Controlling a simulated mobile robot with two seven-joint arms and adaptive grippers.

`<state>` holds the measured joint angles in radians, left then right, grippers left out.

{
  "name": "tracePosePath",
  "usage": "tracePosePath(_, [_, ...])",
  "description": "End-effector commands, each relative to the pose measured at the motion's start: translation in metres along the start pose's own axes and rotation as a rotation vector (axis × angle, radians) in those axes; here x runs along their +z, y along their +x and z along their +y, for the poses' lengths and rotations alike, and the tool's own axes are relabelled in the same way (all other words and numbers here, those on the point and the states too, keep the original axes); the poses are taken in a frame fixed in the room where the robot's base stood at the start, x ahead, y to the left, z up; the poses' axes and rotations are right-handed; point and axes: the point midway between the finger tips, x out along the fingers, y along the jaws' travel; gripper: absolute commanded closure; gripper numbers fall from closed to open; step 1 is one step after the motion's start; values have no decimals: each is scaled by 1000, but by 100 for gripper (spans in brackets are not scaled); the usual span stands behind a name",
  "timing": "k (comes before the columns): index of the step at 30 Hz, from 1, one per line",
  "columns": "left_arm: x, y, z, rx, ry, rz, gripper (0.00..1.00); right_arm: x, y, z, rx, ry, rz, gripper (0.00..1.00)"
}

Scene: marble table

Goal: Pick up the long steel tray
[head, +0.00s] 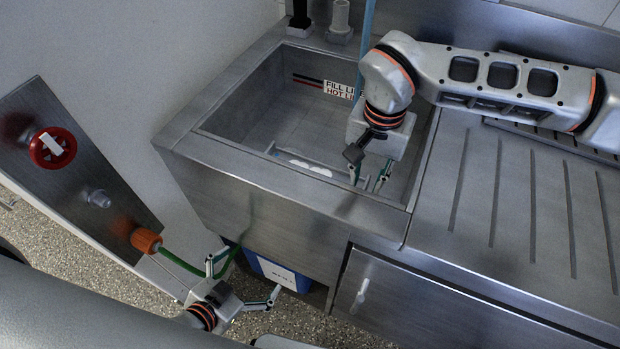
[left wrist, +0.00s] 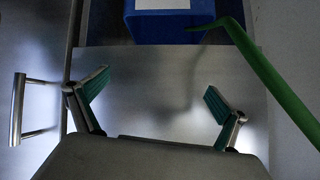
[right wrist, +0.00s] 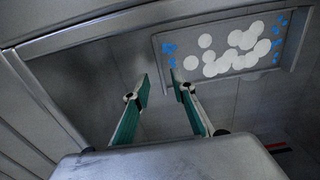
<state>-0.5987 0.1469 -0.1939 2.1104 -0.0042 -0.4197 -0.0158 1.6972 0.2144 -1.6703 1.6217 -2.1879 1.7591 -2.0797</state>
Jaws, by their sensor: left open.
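A long, low steel tray-like piece (head: 555,138) lies at the back of the drainboard, mostly hidden behind my right arm. In the sink, a shallow steel tray with white discs and blue bits shows in the right wrist view (right wrist: 159,62). It is partly visible in the head view. I cannot tell which is the named tray. My right gripper (head: 368,180) hangs inside the sink, fingers down, partly open and empty; its fingertips (right wrist: 161,76) appear near the discs' tray. My left gripper (head: 243,278) is open and empty, low in front of the sink.
The steel sink (head: 235,165) has raised walls around my right gripper. A grooved drainboard (head: 520,220) extends right, above a cabinet front with a handle (head: 361,297). A blue bin (head: 270,262) stands under the sink near my left gripper. A green hose (left wrist: 275,80) hangs beside it.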

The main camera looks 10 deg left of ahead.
Motion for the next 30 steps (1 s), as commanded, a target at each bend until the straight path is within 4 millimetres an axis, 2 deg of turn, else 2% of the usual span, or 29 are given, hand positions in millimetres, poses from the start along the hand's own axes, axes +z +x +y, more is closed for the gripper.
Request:
tracePosePath(1, [3,1,1,2,0,-2,0,2,13,-1,2,0,-9,75])
tracePosePath(3, [2,2,2,3,0,0,0,2,23,-1,2,1,-8,75])
tracePosePath(7, [0,2,1,3,0,5,0,1,34,-1,1,2,-5,75])
tracePosePath(15, [-3,2,1,2,0,9,0,0,34,-1,-1,2,-1,75])
tracePosePath(16, [-3,2,1,2,0,9,0,0,34,-1,-1,2,-1,80])
tracePosePath(18, [-3,2,1,2,0,9,0,0,34,-1,-1,2,-1,98])
tracePosePath(19, [-3,2,1,2,0,9,0,0,34,-1,-1,2,-1,100])
tracePosePath(30, [-3,2,1,3,0,8,0,0,34,-2,-1,2,-1,100])
